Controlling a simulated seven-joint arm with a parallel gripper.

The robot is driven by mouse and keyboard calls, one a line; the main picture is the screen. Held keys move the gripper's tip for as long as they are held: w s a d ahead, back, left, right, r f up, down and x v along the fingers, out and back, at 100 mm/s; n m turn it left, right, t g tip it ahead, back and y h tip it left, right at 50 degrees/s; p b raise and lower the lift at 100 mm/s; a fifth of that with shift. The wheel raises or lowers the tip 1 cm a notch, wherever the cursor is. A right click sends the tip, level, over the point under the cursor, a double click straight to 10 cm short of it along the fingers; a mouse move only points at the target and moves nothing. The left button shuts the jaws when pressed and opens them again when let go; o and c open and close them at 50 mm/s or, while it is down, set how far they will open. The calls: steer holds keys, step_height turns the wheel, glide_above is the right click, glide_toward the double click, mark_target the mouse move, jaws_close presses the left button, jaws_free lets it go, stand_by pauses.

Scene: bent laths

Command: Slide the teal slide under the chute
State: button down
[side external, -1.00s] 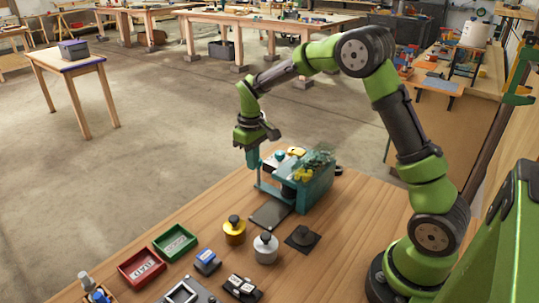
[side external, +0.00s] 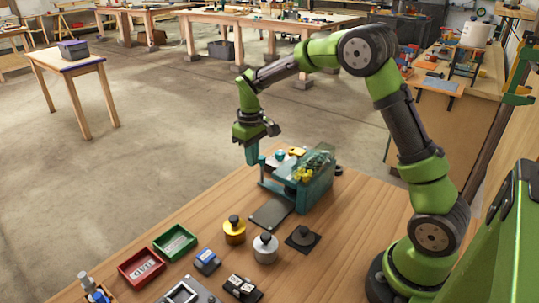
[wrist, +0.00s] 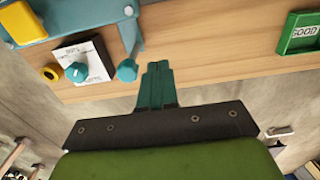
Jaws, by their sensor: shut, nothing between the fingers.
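The teal box (side external: 312,190) stands on the bench, with a clear top and yellow pieces (side external: 303,175) inside; I take it for the chute's housing. A teal bar with an upright post (side external: 262,168) at its left end appears to be the slide. In the wrist view the post's round end (wrist: 127,71) is just left of my fingers, and part of the teal body (wrist: 75,18) is at the top left. My gripper (side external: 252,160) has teal fingers, which are shut and empty in the wrist view (wrist: 157,68), beside the post. I cannot tell whether they touch it.
A dark grey plate (side external: 270,214) lies before the box. Yellow (side external: 234,232) and silver (side external: 265,248) weights stand nearby. Green (side external: 175,243) and red (side external: 141,268) trays sit to the left. The bench edge is close.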

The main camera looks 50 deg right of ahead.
steer(key=shift+r, duration=2.35)
steer(key=s+a+r+m+t, duration=0.1)
steer(key=s+a+r+t, duration=0.1)
steer(key=s, duration=0.5)
steer(key=s+a+r+m+t+y, duration=0.1)
steer(key=s+a+r, duration=0.3)
steer(key=s, duration=0.4)
steer(key=s+a+r+m+t+y, duration=0.1)
steer(key=s+a+r+m+t, duration=0.1)
steer(key=s, duration=0.6)
steer(key=shift+a+r+t, duration=0.4)
steer(key=shift+r+t, duration=0.25)
steer(key=shift+t, duration=0.45)
